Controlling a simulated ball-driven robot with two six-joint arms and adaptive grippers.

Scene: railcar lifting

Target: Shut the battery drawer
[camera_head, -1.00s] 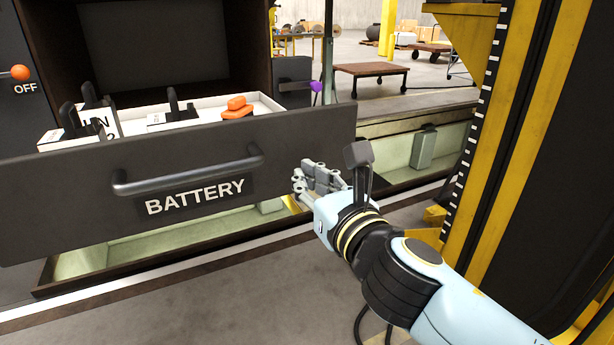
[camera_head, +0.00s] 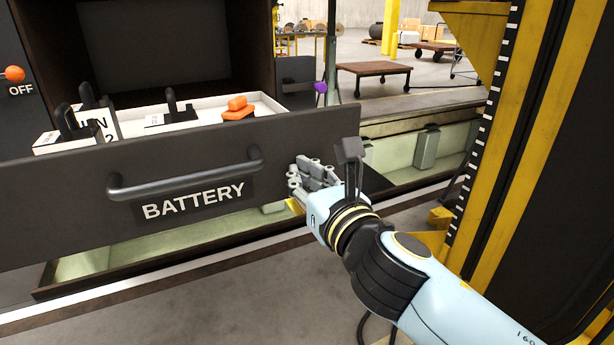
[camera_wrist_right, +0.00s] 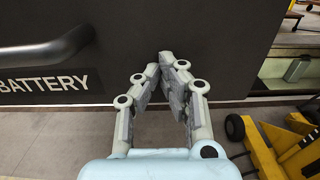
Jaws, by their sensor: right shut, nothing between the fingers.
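The battery drawer (camera_head: 75,200) is pulled out of its dark cabinet, with a white "BATTERY" label and a grey bar handle (camera_head: 185,178) on its dark front. My right gripper (camera_head: 300,176) is shut and empty in front of the right part of the drawer front, to the right of the handle. In the right wrist view the closed fingertips (camera_wrist_right: 166,58) point at the drawer front (camera_wrist_right: 220,40); I cannot tell whether they touch it. My left gripper is not in view.
Inside the drawer are a white tray, black-handled items (camera_head: 172,112) and an orange item (camera_head: 238,107). A yellow-and-black post (camera_head: 500,170) stands close on the right. A brown cart (camera_head: 372,77) stands farther back. Grey floor lies in front.

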